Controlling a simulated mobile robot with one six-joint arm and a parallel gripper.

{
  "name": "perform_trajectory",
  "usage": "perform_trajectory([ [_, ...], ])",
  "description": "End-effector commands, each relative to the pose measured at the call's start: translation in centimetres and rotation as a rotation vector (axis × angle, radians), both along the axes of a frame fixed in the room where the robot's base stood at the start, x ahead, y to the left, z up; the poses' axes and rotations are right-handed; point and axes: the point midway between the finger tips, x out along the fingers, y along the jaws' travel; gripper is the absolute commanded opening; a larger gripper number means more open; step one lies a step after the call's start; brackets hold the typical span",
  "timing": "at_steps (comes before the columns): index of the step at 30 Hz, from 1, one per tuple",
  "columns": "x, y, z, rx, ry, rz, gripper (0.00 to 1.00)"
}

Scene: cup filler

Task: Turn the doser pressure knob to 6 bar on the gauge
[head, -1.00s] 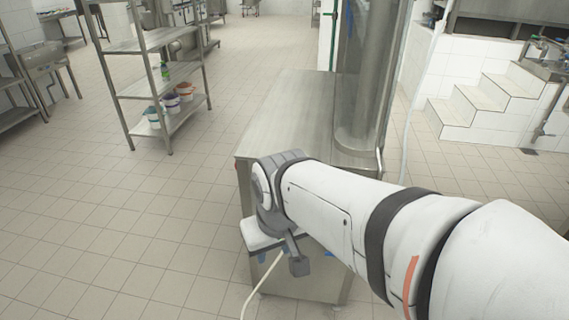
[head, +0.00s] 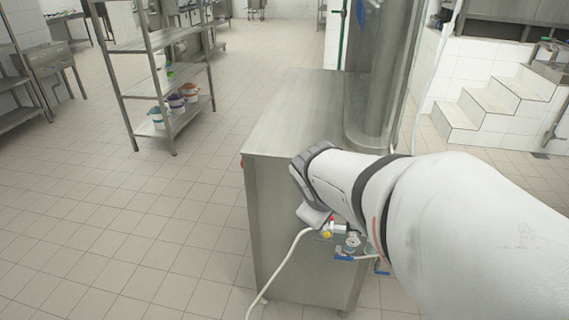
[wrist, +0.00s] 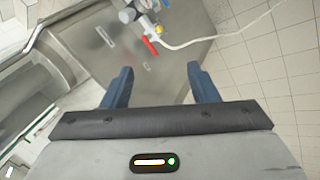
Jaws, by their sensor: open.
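Pneumatic fittings (head: 327,234) with a yellow body, red part and blue levers sit on the front of the steel doser cabinet (head: 262,215), partly behind my arm in the head view. A small round part (head: 352,242) there may be the gauge; its reading is too small to see. In the wrist view the fittings show at the top edge, with a red lever (wrist: 151,46) and grey bodies (wrist: 128,14). I cannot single out the pressure knob. My gripper (wrist: 160,78) is open and empty, apart from the fittings, which lie beyond its fingertips.
A pale hose (head: 281,265) runs from the fittings down to the floor. A shelf rack (head: 160,90) with small tubs stands at the back left. The tiled floor (head: 150,235) at left is clear.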

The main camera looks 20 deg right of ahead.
Motion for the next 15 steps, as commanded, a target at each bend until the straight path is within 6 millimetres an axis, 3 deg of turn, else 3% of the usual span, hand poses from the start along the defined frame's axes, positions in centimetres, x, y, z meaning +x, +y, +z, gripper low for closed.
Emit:
perform_trajectory([
  [1,1.2,-2.4,-2.2,-0.107,0.016,0.092,0.54],
  [6,5.0,-8.6,-4.7,-0.477,0.126,0.494,0.54],
  [9,6.8,-11.5,-6.9,-0.667,0.226,0.753,0.54],
  [15,8.8,-15.0,-12.3,-0.932,0.436,1.267,0.54],
])
